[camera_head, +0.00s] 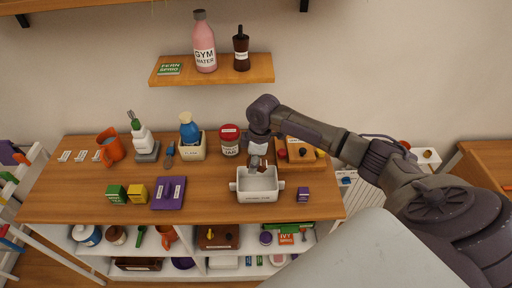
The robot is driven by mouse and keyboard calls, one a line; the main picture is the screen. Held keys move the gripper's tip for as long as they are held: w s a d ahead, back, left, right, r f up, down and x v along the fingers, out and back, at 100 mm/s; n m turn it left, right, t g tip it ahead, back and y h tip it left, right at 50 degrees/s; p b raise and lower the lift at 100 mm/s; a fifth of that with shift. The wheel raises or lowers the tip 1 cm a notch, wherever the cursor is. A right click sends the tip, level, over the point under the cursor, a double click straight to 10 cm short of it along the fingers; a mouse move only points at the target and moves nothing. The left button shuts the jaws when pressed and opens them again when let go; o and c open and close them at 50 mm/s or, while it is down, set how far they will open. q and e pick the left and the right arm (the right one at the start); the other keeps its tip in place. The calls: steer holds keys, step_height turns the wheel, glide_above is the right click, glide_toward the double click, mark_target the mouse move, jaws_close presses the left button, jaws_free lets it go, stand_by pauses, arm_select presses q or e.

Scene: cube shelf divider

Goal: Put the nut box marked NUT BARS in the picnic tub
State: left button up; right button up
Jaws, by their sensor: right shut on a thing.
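The white picnic tub (257,197) stands near the front edge of the shelf top, right of the middle, with a small label on its front. My right gripper (258,166) points down over the tub's back part. It is shut on a small brownish thing, mostly hidden by the fingers, and no label on it can be read. Small boxes in green (116,194), yellow (137,193) and purple (303,195) stand on the same top; their print is too small to read. My left gripper is not in view.
A red-lidded jar (229,139) stands behind the tub, left of my gripper. A purple folded item (168,193) lies to the left. A wall shelf (215,71) with bottles hangs above.

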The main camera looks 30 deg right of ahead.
steer(key=shift+d+r, duration=0.4)
steer(key=shift+d, duration=0.05)
steer(key=shift+w+f, duration=0.1)
steer(key=shift+f, duration=1.2)
steer(key=shift+f+b, duration=0.7)
steer(key=shift+b, duration=0.15)
step_height(320, 180, down, 9)
steer(key=b, duration=0.9)
steer(key=shift+r, duration=0.15)
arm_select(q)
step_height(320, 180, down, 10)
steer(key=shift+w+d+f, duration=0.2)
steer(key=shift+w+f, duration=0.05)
arm_select(e)
steer(key=o, duration=1.1)
